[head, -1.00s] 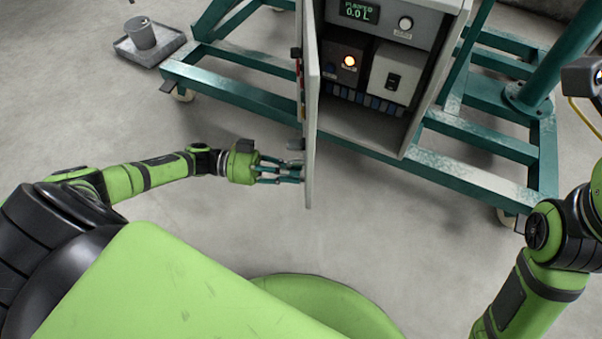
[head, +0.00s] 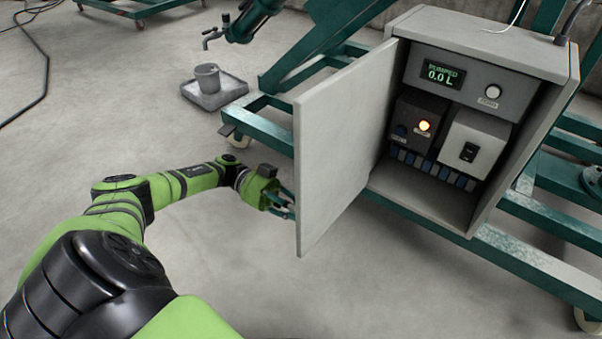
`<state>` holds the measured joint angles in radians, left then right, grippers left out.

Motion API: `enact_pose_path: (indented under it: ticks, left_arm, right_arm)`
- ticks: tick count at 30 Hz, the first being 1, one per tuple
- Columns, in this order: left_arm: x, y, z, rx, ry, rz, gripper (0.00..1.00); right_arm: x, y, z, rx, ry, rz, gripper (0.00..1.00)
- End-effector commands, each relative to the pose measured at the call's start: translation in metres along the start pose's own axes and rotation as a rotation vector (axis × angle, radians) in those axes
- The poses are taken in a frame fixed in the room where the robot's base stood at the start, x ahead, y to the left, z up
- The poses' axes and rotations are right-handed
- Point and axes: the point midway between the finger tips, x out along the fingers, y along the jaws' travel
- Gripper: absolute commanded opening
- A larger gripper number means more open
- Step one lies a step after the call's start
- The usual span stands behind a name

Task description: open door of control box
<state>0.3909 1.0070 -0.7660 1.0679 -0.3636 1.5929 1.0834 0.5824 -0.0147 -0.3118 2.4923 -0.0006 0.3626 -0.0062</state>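The grey control box (head: 556,62) stands on a green frame at the right of the head view. Inside the box are a display (head: 441,75) reading "PUMPED 0.0 L", a lit orange lamp (head: 424,125), and a white switch unit (head: 473,142). My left gripper (head: 287,208) is at the door's lower free edge, on its outer side. The door hides its fingertips, so I cannot tell whether it grips or only touches. My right gripper is out of view.
The green wheeled frame (head: 540,247) runs below and behind the box. A metal cup (head: 207,77) sits in a grey tray (head: 214,95) on the floor, under a tap (head: 216,36). A dark hose (head: 44,70) lies at far left. Floor between is clear.

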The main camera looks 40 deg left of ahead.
Motion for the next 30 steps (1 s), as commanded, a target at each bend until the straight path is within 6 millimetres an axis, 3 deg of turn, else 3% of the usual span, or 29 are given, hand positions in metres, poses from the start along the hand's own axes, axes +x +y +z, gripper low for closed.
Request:
enact_pose_path:
  ticks: [9,10,12,23,30]
  left_arm:
    - [-0.001,0.0,0.001,-0.002,-0.003,-0.001,0.0]
    - [-0.001,0.0,0.001,-0.002,-0.003,0.0,0.23]
    - [-0.001,0.0,0.001,-0.002,-0.003,0.0,0.44]
    - [-0.002,0.0,0.0,0.0,-0.002,-0.001,0.44]
    - [-0.029,-0.001,0.0,0.0,-0.003,-0.005,0.44]
  right_arm:
    - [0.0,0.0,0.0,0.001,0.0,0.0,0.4]
    - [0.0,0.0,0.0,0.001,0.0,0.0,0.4]
    - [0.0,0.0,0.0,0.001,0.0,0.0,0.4]
    - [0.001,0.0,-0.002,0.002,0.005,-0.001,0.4]
    - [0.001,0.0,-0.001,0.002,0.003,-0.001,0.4]
